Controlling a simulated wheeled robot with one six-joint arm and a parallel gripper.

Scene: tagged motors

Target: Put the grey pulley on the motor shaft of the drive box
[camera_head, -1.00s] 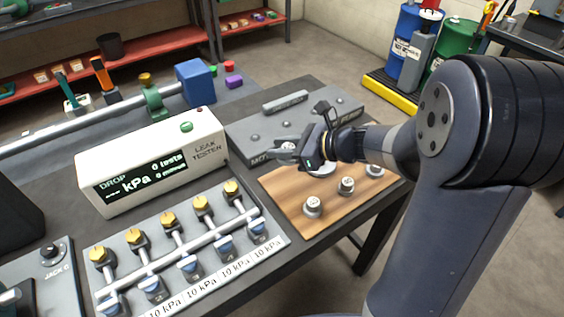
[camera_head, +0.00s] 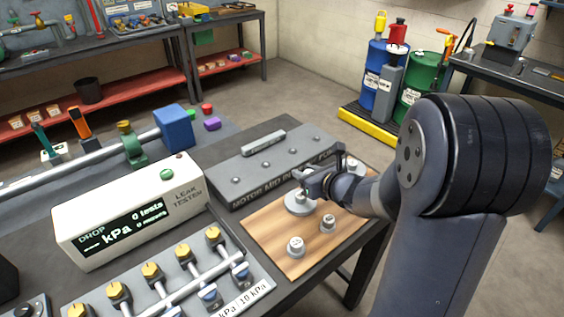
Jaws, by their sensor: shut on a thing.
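My gripper (camera_head: 304,182) is at the back of a wooden board, pointing left, with its jaws shut on a small grey pulley whose outline is mostly hidden by the fingers. A wide, pale grey disc (camera_head: 299,208) is directly below the jaws on the board. I cannot tell whether the held part touches it. Two smaller grey pulleys stand upright on the board, one at the front (camera_head: 296,248) and one to its right (camera_head: 328,224).
The wooden board (camera_head: 274,238) lies at the table's right edge. A white leak tester (camera_head: 130,215) stands to the left, with a valve manifold (camera_head: 190,290) in front. A blue block (camera_head: 174,128) is behind the tester. The floor right of the table is clear.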

